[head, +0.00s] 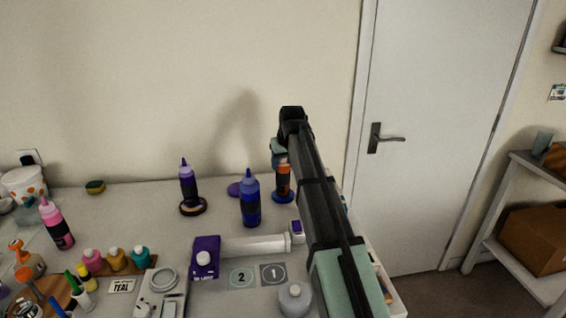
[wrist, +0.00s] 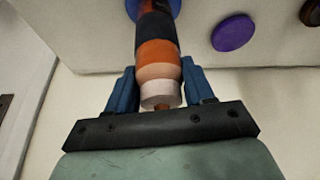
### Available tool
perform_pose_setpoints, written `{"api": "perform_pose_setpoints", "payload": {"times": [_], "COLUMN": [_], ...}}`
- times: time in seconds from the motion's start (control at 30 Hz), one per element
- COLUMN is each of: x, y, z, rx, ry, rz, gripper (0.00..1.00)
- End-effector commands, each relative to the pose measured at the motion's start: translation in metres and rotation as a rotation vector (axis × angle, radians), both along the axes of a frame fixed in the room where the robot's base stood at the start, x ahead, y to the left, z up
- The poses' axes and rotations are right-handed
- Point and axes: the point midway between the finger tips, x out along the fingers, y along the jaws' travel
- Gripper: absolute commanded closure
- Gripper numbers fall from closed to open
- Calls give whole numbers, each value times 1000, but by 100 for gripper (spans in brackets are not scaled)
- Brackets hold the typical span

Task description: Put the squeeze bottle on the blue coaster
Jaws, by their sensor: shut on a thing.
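A squeeze bottle (head: 284,184) with a dark body, an orange band and a pale tip stands upright at the back of the table. In the wrist view the bottle (wrist: 157,50) is between the blue fingers of my gripper (wrist: 160,92), which is shut on its upper part. The blue coaster (head: 276,198) is under the bottle; its edge also shows in the wrist view (wrist: 177,6). The base appears to be on the coaster, but I cannot tell if it bears the weight. My arm partly hides the bottle top in the head view.
A blue bottle (head: 250,203) stands close on the left, in front of an empty purple coaster (head: 233,189). A purple box (head: 206,257) and a white roll (head: 255,245) lie in front.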

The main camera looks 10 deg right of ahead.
Motion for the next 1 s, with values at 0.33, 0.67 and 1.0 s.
{"api": "perform_pose_setpoints", "payload": {"times": [0.33,0.67,1.0], "x": [0,0,-4], "y": [0,0,-1], "z": [-2,-2,12], "rx": [0,0,0], "ry": [-1,0,-2], "rz": [0,0,0], "gripper": [42,21,21]}}
